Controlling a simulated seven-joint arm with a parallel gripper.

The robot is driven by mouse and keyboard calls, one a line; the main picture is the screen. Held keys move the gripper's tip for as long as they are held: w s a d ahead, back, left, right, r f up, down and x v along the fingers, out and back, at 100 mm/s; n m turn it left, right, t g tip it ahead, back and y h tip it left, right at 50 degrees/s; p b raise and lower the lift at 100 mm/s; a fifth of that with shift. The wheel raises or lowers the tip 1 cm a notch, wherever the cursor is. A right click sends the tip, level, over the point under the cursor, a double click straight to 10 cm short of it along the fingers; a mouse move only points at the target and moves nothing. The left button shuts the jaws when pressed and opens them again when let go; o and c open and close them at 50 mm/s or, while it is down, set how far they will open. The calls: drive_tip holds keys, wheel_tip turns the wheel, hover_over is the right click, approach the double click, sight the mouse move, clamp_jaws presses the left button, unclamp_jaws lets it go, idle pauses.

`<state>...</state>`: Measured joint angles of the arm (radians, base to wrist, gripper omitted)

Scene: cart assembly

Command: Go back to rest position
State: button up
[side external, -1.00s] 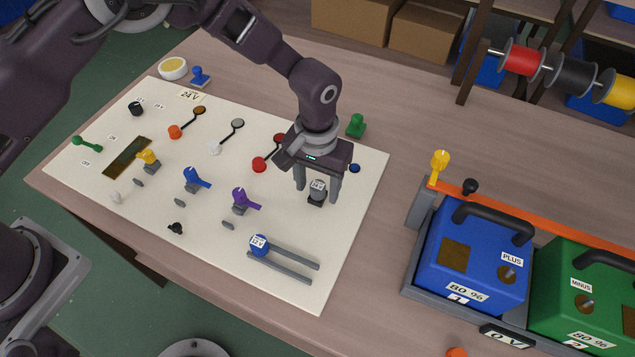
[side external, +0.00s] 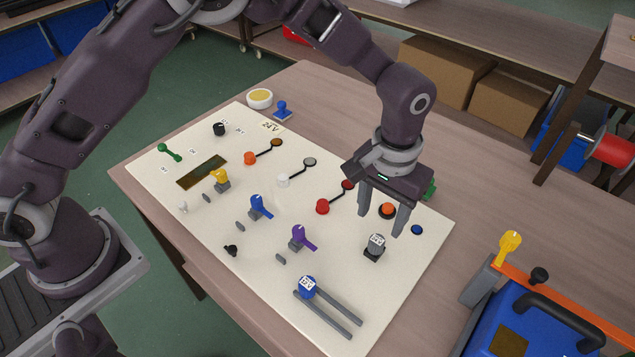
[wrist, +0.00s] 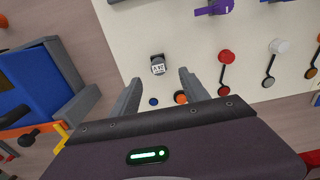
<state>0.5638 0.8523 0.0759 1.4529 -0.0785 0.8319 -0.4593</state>
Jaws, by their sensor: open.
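My gripper (side external: 385,218) is open and empty above the right part of the white panel (side external: 350,260). A grey knob with a white label (side external: 376,244) stands on the panel just below and in front of the fingers, apart from them. In the wrist view my open fingers (wrist: 158,92) point toward the same labelled knob (wrist: 158,66), which lies beyond and between the tips. An orange button with a dark rim (side external: 387,210) shows between the fingers in the side view.
The panel carries several levers and knobs, including a purple lever (side external: 302,238) and a blue slider knob (side external: 307,287) with two grey rails. A blue battery box (side external: 520,325) with a black handle stands at the lower right. Bare tabletop (side external: 480,190) lies right of the panel.

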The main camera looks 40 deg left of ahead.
drive_tip(key=s+a+r+t+h, duration=0.1)
drive_tip(key=s+a+r, duration=0.3)
drive_tip(key=a+r, duration=0.45)
drive_tip(key=s+a+r+t, duration=0.25)
drive_tip(key=a+r, duration=0.35)
drive_tip(key=r, duration=0.6)
drive_tip(key=s+a+t, duration=0.1)
drive_tip(key=s+a, duration=0.3)
drive_tip(key=s, duration=0.5)
drive_tip(key=s+a+r+t+y, duration=0.1)
drive_tip(key=s+a, duration=0.3)
drive_tip(key=s, duration=0.4)
drive_tip(key=shift+s+a, duration=0.3)
drive_tip(key=shift+s, duration=0.05)
